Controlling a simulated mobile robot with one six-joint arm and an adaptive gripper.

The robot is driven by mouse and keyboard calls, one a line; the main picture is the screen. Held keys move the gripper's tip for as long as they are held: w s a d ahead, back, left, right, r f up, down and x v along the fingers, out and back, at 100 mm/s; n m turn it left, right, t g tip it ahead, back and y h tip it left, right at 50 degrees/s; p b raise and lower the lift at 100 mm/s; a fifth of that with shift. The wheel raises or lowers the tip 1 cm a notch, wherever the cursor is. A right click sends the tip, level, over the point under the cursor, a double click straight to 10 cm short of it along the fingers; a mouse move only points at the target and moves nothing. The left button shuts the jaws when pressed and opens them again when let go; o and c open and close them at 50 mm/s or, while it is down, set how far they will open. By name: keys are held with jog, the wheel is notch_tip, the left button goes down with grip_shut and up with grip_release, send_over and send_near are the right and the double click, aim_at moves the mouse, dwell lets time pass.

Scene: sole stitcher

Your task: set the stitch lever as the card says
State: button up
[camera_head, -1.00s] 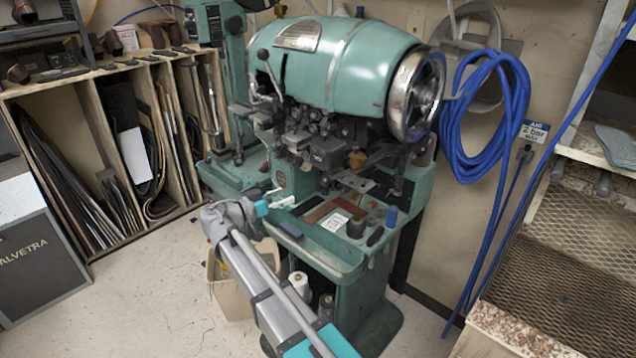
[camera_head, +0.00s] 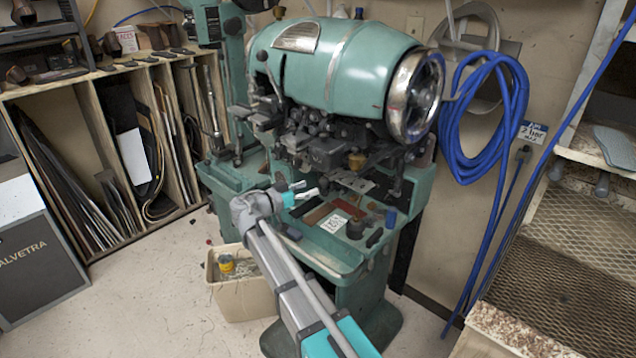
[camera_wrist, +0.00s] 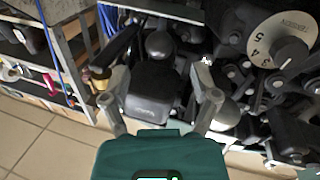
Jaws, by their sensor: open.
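The green sole stitcher (camera_head: 350,65) stands in the middle of the head view. A small white card (camera_head: 333,223) with dark marks too small to read lies on its tray. My gripper (camera_head: 306,190) is open and empty, in front of the machine and above the tray. In the wrist view my open fingers (camera_wrist: 162,75) frame a dark rounded block; I cannot tell whether they touch it. A white numbered dial (camera_wrist: 268,38) with a dark knob is right of them, showing 5, 4 and 3. A ball-ended lever (camera_head: 263,56) is at the machine's left; I cannot tell which part is the stitch lever.
Metal machine parts (camera_head: 325,150) crowd the space above my gripper. A bin (camera_head: 245,290) stands on the floor below. A wooden rack (camera_head: 110,150) is at the left, a blue hose (camera_head: 515,90) hangs at the right, and shelves (camera_head: 575,240) stand at the far right.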

aim_at(325, 180)
jog(key=shift+x, duration=3)
grip_shut()
